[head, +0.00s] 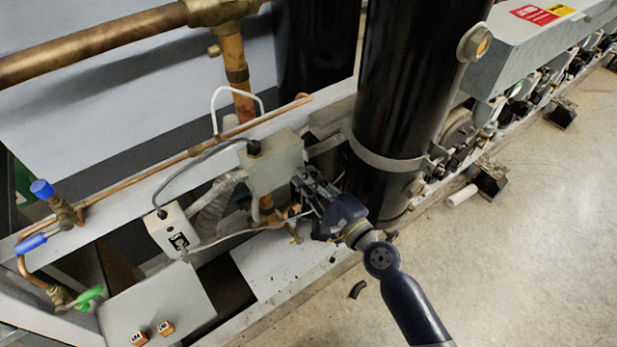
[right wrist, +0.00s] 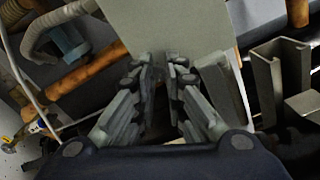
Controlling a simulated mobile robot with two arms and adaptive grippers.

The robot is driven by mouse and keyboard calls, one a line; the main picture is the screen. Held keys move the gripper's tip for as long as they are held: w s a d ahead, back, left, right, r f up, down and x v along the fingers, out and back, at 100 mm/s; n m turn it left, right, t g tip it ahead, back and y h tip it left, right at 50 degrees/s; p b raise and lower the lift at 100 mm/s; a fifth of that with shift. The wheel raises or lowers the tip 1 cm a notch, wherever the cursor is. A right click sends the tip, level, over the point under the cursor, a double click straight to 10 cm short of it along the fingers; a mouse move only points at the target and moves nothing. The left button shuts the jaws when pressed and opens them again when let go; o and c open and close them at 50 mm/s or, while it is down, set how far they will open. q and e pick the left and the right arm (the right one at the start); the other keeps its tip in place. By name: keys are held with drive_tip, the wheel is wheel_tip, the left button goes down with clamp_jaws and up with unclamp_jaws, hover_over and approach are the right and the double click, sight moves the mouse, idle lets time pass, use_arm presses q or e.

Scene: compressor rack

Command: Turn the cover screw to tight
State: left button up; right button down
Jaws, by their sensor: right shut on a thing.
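A grey box with a flat cover (head: 275,168) sits on the rack rail, left of the large black cylinder. My right gripper (head: 300,186) reaches in from the lower right, with its fingertips against the box's near right side. In the right wrist view the fingers (right wrist: 160,72) close together at the lower edge of the pale cover (right wrist: 180,28). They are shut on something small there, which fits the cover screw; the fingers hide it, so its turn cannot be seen. My left gripper is in neither view.
The black cylinder (head: 395,100) stands close to the right of my gripper. A small white box (head: 172,230) with a cable, a corrugated hose (head: 215,207) and copper pipes crowd the left. The floor (head: 520,250) at right is mostly open.

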drive_tip(key=m+p, duration=0.3)
drive_tip(key=m, duration=0.7)
drive_tip(key=shift+m, duration=0.6)
drive_tip(key=c, duration=1.6)
unclamp_jaws()
drive_tip(key=shift+s+d, duration=0.1)
drive_tip(key=v, duration=1.1)
drive_tip(key=shift+s+d, duration=0.2)
drive_tip(key=shift+s, duration=0.15)
